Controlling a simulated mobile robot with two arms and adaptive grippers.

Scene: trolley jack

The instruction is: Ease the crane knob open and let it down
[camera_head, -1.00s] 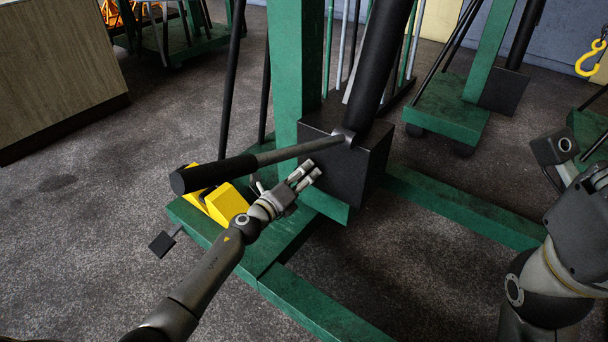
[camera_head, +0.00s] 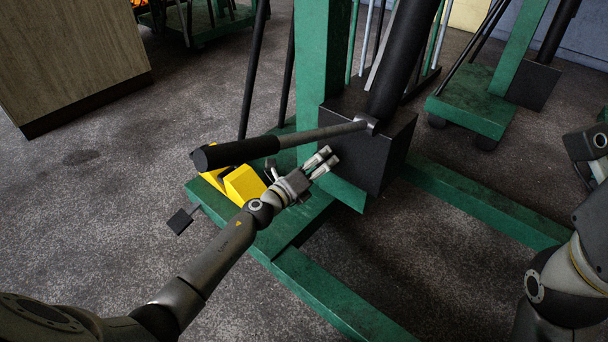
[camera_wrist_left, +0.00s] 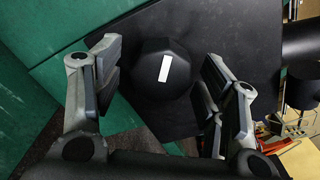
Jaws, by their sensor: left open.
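The knob (camera_wrist_left: 172,65) is a black, many-sided cap with a white bar mark on top, seen in the left wrist view against the black pump block. The white mark stands close to upright, tilted slightly. My left gripper (camera_wrist_left: 160,95) is open, with one finger on each side of the knob and visible room on both sides; I cannot tell whether it touches. In the head view my left gripper (camera_head: 325,161) is at the near left face of the black block (camera_head: 392,155) on the green crane, below the lever handle (camera_head: 235,152). The knob is hidden there.
The lever handle slopes out just above my left gripper. Yellow parts (camera_head: 243,185) and a black pedal (camera_head: 181,220) sit left of the gripper. Green base legs (camera_head: 330,295) run along the floor. A second green crane (camera_head: 470,110) stands behind. My right arm is at the right edge.

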